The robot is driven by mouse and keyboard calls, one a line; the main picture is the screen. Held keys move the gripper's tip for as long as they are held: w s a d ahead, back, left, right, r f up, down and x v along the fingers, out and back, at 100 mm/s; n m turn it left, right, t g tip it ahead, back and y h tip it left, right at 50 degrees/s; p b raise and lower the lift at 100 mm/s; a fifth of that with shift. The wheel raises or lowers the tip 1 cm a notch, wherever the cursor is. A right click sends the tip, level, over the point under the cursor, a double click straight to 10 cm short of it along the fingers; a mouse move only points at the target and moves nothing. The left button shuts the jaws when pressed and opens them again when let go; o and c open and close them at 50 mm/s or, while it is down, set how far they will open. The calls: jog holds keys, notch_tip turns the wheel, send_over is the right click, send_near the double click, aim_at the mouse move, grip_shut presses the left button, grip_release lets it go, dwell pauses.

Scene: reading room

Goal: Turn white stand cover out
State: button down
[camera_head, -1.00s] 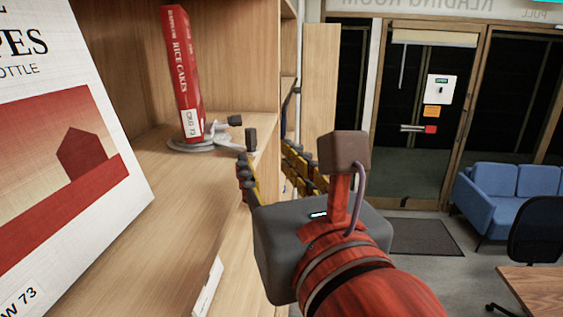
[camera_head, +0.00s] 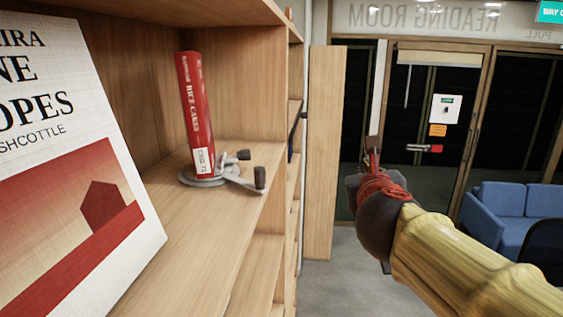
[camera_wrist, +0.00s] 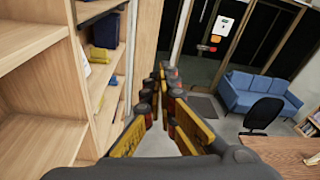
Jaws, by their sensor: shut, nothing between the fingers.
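A pale grey-white round stand (camera_head: 190,181) sits on the wooden shelf near its front edge. Two short arms with dark knobs (camera_head: 260,177) stick out from it to the right. A red book (camera_head: 196,115), "Rice Cakes", stands upright on it with its lettered spine towards me; its front cover is not plainly seen. My gripper is off to the right of the shelf, apart from the stand; in the head view my arm largely hides it. In the wrist view my gripper (camera_wrist: 165,76) is shut and empty, pointing towards the glass doors. The stand is not clear in that view.
A large white book (camera_head: 75,150) with a red picture leans at left on the same shelf (camera_head: 215,245). A wooden panel (camera_head: 322,150) stands beyond the shelf. A blue sofa (camera_head: 505,210) and glass doors are at right. Open floor lies between.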

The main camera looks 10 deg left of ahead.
jog(key=w+d+f+n+g+y+p, duration=0.1)
jog(key=w+d+n+y, duration=0.1)
jog(key=w+n+y, duration=0.35)
jog(key=w+d+f+n+g+y+p, duration=0.1)
jog(key=w+d+n+y, duration=0.2)
jog(key=w+n, duration=0.4)
jog(key=s+a+r+n+g+y, duration=0.3)
jog(key=s+a+n+g+y, duration=0.3)
jog(key=s+n, duration=0.4)
jog(key=s+a+r+n+g+y, duration=0.3)
jog(key=s+a+n+g+y, duration=0.2)
jog(key=s+n+g, duration=0.55)
jog(key=s+a+n+t+p, duration=0.1)
jog(key=s+a+t+p, duration=0.1)
jog(key=a, duration=0.8)
jog(key=shift+a+f+p, duration=0.2)
jog(key=shift+a+p, duration=0.15)
jog(key=shift+p, duration=0.45)
jog(key=shift+s+d, duration=0.1)
jog(key=shift+s, duration=0.05)
